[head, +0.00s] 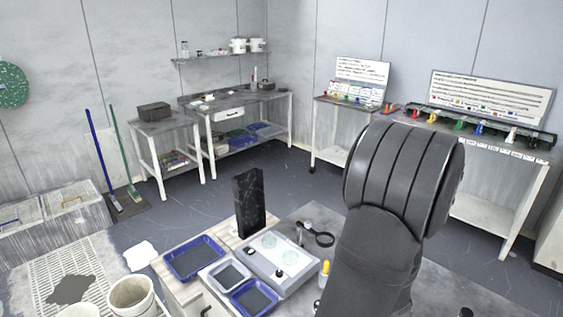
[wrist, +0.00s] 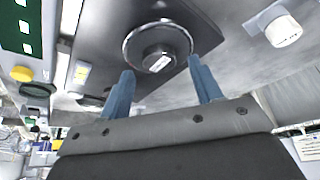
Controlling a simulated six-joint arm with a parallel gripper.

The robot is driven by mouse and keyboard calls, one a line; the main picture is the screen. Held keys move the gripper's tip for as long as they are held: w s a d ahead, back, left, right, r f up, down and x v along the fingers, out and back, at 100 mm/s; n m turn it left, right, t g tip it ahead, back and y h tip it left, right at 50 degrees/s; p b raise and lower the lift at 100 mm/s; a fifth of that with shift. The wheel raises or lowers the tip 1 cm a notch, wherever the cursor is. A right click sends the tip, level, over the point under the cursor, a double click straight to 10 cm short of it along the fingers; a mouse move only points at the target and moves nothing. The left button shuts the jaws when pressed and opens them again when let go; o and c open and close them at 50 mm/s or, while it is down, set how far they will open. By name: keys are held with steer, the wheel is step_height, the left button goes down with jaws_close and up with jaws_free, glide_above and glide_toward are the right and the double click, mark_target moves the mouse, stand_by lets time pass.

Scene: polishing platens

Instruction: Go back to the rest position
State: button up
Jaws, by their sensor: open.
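My gripper (wrist: 159,69) shows in the wrist view with its two blue fingers spread apart and nothing between them. Beyond the fingertips is a round silver-rimmed disc (wrist: 136,35) with a dark hub that bears a small white label. It sits on a dark panel; I cannot tell how far it is from the fingers. In the head view my thick grey arm rises at right of centre, and the gripper itself is not visible there.
In the head view, blue trays (head: 195,259) and a black block (head: 249,203) stand on the near bench beside a pale box with two round dials (head: 268,268). A magnifier (head: 319,238) lies near my arm. White buckets (head: 131,297) are at lower left. Open floor lies behind.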

steer(key=v, duration=1)
steer(key=x, duration=1.2)
steer(key=shift+s+a, duration=0.1)
steer(key=shift+a, duration=0.1)
step_height(320, 180, up, 4)
steer(key=shift+r, duration=0.15)
steer(key=s+d+r, duration=0.3)
steer(key=s+r, duration=0.4)
steer(key=s, duration=0.4)
steer(key=w+a+f, duration=0.3)
steer(key=w+a, duration=0.2)
steer(key=w, duration=0.3)
steer(key=shift+a, duration=0.1)
